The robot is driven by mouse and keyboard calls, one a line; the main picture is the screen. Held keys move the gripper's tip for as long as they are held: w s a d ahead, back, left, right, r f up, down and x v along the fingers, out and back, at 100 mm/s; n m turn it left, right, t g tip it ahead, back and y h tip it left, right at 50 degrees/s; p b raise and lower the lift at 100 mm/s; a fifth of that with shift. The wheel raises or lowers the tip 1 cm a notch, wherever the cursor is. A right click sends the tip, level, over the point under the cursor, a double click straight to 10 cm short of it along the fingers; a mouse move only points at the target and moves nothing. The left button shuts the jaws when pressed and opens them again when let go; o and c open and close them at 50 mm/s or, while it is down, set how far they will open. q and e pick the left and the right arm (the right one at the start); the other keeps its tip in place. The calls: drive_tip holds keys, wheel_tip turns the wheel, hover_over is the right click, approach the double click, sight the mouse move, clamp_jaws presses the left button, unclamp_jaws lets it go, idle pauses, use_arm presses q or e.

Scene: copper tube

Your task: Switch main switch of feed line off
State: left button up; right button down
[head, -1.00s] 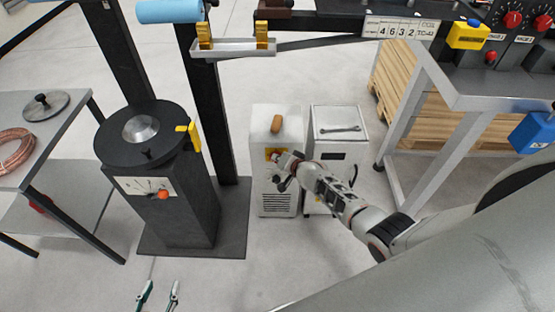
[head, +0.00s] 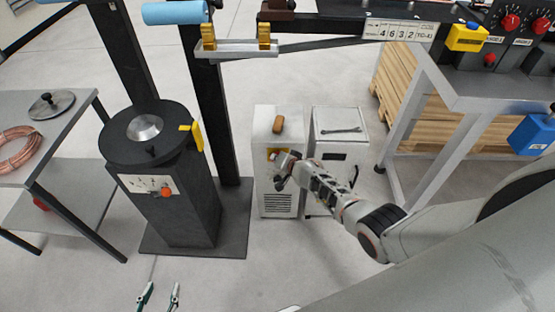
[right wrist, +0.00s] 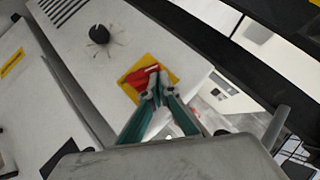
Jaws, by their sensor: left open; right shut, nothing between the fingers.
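A red rotary switch handle (right wrist: 140,77) sits on a yellow plate (right wrist: 171,72) on the front of a white cabinet (right wrist: 128,44). In the head view the yellow plate (head: 271,153) shows on the cabinet (head: 264,185), partly behind my right gripper. My right gripper (head: 284,170) is at the cabinet front. In the right wrist view its teal fingers (right wrist: 154,92) are shut and empty, with their tips at the handle's lower right end; I cannot tell whether they touch it. My left gripper (head: 159,296) is open and empty at the bottom edge of the head view.
A black knob (right wrist: 99,34) is beside the yellow plate. A second white cabinet (head: 338,125) stands to the right. A black pedestal (head: 182,212) with an orange-red knob (head: 166,192) is left, past a dark post (head: 211,110). The floor in front is clear.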

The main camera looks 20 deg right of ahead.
use_arm(q)
drive_tip(key=shift+s+f, duration=0.1)
drive_tip(key=shift+s, duration=0.1)
use_arm(e)
drive_tip(key=shift+w+a, duration=0.1)
drive_tip(key=shift+a, duration=0.2)
use_arm(q)
drive_tip(key=shift+f, duration=0.1)
use_arm(e)
drive_tip(key=shift+w+a+f, duration=0.15)
drive_tip(key=shift+a+f, duration=0.05)
drive_tip(key=shift+a, duration=0.1)
drive_tip(key=shift+r, duration=0.1)
idle(0.4)
use_arm(q)
drive_tip(key=shift+s+a+r+y+p, duration=0.4)
drive_tip(key=shift+s+a+r+p, duration=0.25)
drive_tip(key=shift+p, duration=1.4)
use_arm(e)
drive_tip(key=s+a+r, duration=0.1)
drive_tip(key=s+r, duration=0.6)
drive_tip(key=r, duration=0.3)
drive_tip(key=shift+a+r, duration=0.35)
drive_tip(key=shift+r, duration=0.05)
